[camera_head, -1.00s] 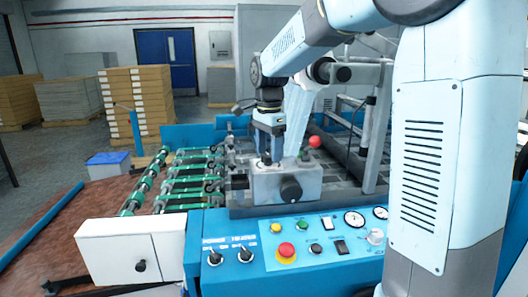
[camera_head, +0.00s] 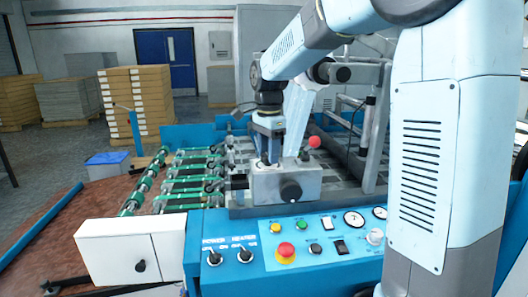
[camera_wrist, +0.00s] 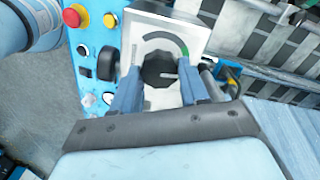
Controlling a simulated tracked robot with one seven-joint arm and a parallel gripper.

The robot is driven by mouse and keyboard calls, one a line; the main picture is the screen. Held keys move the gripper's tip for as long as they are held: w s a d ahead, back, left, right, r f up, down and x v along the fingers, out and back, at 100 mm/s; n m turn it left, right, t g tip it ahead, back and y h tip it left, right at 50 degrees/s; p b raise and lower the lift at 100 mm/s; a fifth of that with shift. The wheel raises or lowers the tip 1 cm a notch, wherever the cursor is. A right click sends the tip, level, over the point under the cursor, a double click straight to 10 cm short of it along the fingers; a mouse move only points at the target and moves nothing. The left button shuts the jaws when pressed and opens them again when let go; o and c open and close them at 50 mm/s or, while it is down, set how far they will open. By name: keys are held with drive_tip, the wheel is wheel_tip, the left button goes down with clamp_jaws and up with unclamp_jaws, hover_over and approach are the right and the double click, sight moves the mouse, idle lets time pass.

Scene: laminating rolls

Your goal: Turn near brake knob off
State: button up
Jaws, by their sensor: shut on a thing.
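A grey brake box (camera_head: 262,185) stands on the machine behind the control panel. In the wrist view, a black knob (camera_wrist: 156,63) sits on the box's light dial plate (camera_wrist: 150,30). A dark arc with a green end curves around the knob, and a pale pointer line on the knob points to the right. My gripper (camera_head: 267,157) reaches down onto the box top. In the wrist view its two blue fingers (camera_wrist: 160,78) are shut on the knob from both sides. In the head view the gripper hides this knob.
A second black knob (camera_head: 290,191) is on the box's front face. A red ball lever (camera_head: 314,142) stands right of my gripper. The blue panel (camera_head: 320,262) with switches, gauges and a red stop button (camera_head: 286,250) lies in front. Green-banded rollers (camera_head: 190,180) are to the left.

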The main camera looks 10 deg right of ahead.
drive_tip(key=shift+a, duration=0.4)
drive_tip(key=shift+d, duration=0.45)
drive_tip(key=shift+n, duration=0.3)
drive_tip(key=n, duration=0.5)
drive_tip(key=shift+w+n, duration=0.1)
drive_tip(key=shift+n, duration=0.2)
drive_tip(key=n, duration=0.5)
drive_tip(key=shift+a, duration=0.1)
drive_tip(key=n, duration=0.6)
drive_tip(key=shift+n, duration=0.4)
drive_tip(key=n, duration=0.5)
drive_tip(key=shift+a, duration=0.1)
drive_tip(key=shift+n, duration=0.3)
